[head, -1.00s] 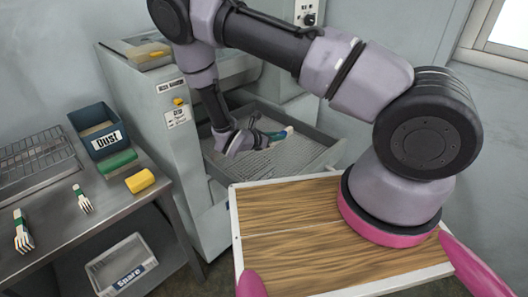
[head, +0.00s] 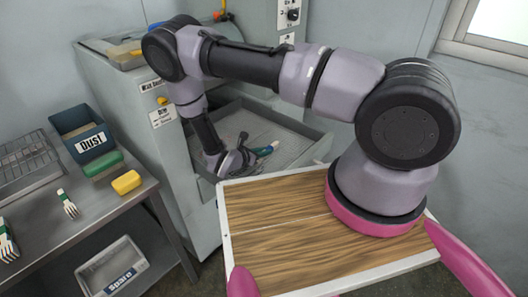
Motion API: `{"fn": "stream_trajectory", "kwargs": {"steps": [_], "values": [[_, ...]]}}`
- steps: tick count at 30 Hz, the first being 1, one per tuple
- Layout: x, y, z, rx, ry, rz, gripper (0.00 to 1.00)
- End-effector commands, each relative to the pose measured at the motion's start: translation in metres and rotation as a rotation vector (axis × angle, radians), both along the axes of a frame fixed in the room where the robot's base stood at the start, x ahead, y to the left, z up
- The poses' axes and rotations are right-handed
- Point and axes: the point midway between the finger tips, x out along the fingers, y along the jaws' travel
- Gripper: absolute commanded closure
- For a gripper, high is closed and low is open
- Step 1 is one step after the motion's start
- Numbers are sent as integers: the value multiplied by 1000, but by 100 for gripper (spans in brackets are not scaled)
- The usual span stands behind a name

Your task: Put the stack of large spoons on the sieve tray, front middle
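The sieve tray (head: 296,126) is a grey, shallow, walled tray at the front of the grey machine. My gripper (head: 247,153) is low over its front part, near the front wall. A stack of large spoons (head: 265,151) with a green and white band sticks out to the right of my fingers, which appear shut on it. My gripper hides part of the stack. I cannot tell whether the stack touches the tray floor.
On the left steel table are a Dust bin (head: 88,139), a green block (head: 104,164), a yellow block (head: 126,182), a small banded utensil stack (head: 68,204) and a larger one (head: 7,242). A Spare box (head: 113,267) stands below. My wood-topped base is in front.

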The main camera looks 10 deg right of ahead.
Motion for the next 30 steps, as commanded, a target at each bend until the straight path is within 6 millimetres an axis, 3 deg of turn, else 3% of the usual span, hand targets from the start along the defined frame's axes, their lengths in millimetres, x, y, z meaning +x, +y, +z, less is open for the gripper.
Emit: {"fn": "stream_trajectory", "kwargs": {"steps": [1,2,14,30], "values": [[0,0,0,0,0,0,60],[0,0,0,0,0,0,49],[-2,3,3,1,0,1,49],[-56,78,41,1,-1,1,49]]}}
